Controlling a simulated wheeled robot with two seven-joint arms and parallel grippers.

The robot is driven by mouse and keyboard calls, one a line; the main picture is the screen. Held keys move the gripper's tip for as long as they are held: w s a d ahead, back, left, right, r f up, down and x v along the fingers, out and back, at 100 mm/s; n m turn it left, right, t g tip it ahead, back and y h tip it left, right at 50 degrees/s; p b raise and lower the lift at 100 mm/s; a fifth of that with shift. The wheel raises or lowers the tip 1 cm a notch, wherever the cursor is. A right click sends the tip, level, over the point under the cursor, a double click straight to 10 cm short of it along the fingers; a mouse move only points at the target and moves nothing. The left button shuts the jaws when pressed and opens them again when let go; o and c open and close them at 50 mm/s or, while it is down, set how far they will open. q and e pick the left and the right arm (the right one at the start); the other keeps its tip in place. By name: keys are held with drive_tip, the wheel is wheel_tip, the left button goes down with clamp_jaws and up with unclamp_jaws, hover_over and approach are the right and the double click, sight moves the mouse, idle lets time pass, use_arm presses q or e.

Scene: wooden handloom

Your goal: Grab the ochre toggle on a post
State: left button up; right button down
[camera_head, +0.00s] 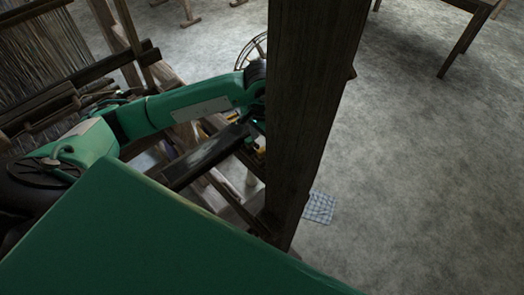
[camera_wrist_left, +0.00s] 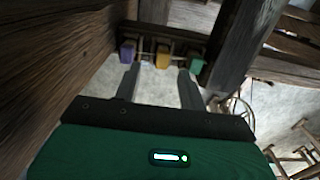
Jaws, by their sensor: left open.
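The ochre toggle (camera_wrist_left: 162,56) is a small yellow block in the left wrist view. It is the middle one in a row below a dark wooden beam, between a purple toggle (camera_wrist_left: 127,50) and a green toggle (camera_wrist_left: 196,64). My left gripper (camera_wrist_left: 157,76) is open and empty. Its two fingers point at the row, with the ochre toggle lined up between their tips and apparently a little beyond them. In the head view the left arm reaches to a thick post that largely hides the gripper. My right gripper is in neither view.
The thick wooden post (camera_head: 310,110) stands in front of the left arm's end. Loom beams (camera_head: 205,155) lie below the arm. A wooden wall or beam (camera_wrist_left: 60,60) runs close along the left of the wrist view. A checked cloth (camera_head: 319,208) lies on open grey floor.

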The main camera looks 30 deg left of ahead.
sight(261, 150)
use_arm(q)
drive_tip(key=shift+a+f+p, duration=0.1)
drive_tip(key=shift+f+p, duration=0.45)
drive_tip(key=shift+f, duration=0.1)
wheel_tip(261, 150, down, 3)
drive_tip(key=shift+w+p, duration=0.1)
drive_tip(key=shift+p, duration=0.75)
drive_tip(key=shift+a+f, duration=0.1)
drive_tip(key=shift+f, duration=0.5)
drive_tip(key=shift+c, duration=0.2)
clamp_jaws()
